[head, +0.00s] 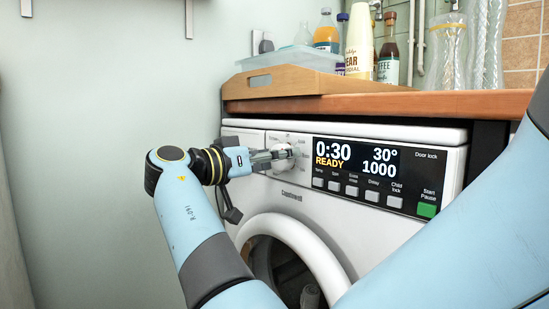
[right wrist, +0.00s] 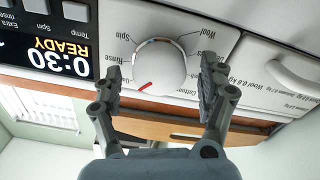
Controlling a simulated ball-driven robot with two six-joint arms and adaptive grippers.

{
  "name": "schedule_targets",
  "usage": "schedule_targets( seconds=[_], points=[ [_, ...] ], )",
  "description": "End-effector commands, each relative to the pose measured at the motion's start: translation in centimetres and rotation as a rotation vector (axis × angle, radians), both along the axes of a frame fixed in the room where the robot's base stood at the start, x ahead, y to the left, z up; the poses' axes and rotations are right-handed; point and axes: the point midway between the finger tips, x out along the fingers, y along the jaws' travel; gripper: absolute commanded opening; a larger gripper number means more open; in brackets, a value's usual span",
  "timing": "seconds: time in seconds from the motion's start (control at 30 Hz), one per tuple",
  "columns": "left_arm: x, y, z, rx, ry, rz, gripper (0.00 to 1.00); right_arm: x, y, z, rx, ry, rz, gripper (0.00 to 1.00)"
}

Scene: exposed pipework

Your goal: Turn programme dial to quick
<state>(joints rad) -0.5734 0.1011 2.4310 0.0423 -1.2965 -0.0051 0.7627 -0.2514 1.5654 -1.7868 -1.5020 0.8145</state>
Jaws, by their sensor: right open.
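The programme dial (right wrist: 158,66) is a round white knob on the washing machine's front panel. The right wrist view shows it upside down, with a red mark (right wrist: 145,86) on its lower-left face. That mark points between the Rinse and Cotton labels; I cannot read a label at its tip. My right gripper (right wrist: 162,72) is open, one finger on each side of the dial; contact cannot be told. In the head view the right gripper (head: 283,155) partly covers the dial (head: 281,166). The display (head: 356,164) reads 0:30, READY, 30° and 1000. My left gripper is not in view.
A row of small buttons (head: 352,190) and a green Start/Pause button (head: 427,210) sit right of the dial. The round door (head: 290,232) is below, the drawer handle (right wrist: 292,72) beside the dial. Above, a wooden counter (head: 350,103) holds a tray (head: 285,82) and several bottles.

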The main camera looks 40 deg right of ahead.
Motion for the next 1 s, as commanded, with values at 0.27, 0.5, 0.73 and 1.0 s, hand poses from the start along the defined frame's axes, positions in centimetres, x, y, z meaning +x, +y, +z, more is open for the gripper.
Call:
schedule_targets(
  seconds=[0.27,0.5,0.73,1.0],
  points=[
    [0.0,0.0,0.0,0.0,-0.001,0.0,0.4,0.0,0.0,3.4,0.0,-0.006,0.0,0.76],
    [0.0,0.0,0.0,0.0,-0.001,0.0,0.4,0.0,0.0,8.0,0.001,-0.004,0.0,0.76],
    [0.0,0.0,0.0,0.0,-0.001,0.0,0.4,0.0,0.0,9.9,0.0,-0.001,0.0,0.76],
    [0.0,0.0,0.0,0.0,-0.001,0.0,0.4,0.1,0.0,10.0,0.0,0.0,0.0,0.76]
  ],
)
